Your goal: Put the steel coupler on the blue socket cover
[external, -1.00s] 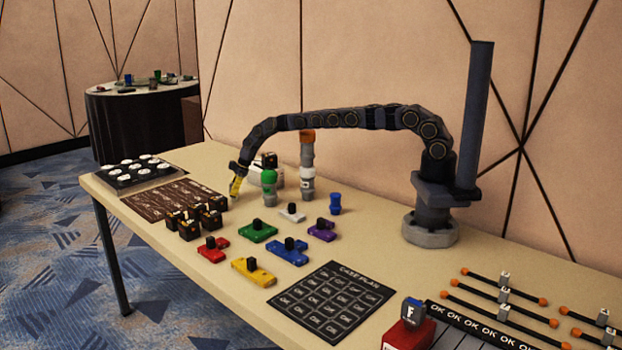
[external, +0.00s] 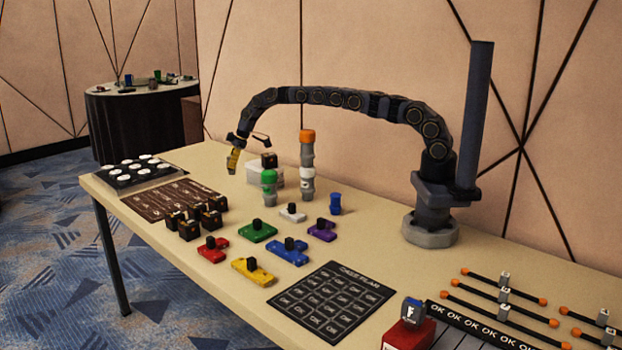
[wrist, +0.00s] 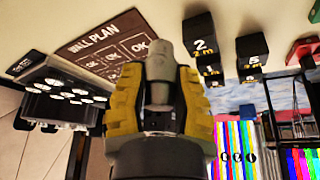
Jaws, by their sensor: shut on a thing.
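My gripper (external: 232,160) is raised above the table near the brown sheet, pointing down. In the wrist view, its yellow fingers (wrist: 160,85) are shut on a grey, rounded piece that looks like the steel coupler (wrist: 165,42). A small blue cylinder (external: 335,204), which looks like the blue socket cover, stands upright on the table right of the orange-topped stack. My gripper is well to its left and apart from it. A flat blue block (external: 288,255) with a black knob lies nearer the front.
A green-topped cylinder (external: 268,187) and a taller orange-topped stack (external: 308,165) stand between my gripper and the blue cylinder. Several black numbered blocks (wrist: 199,36) and coloured knobbed blocks lie in front. A brown printed sheet (external: 165,198) and a tray of white discs (external: 138,172) are left.

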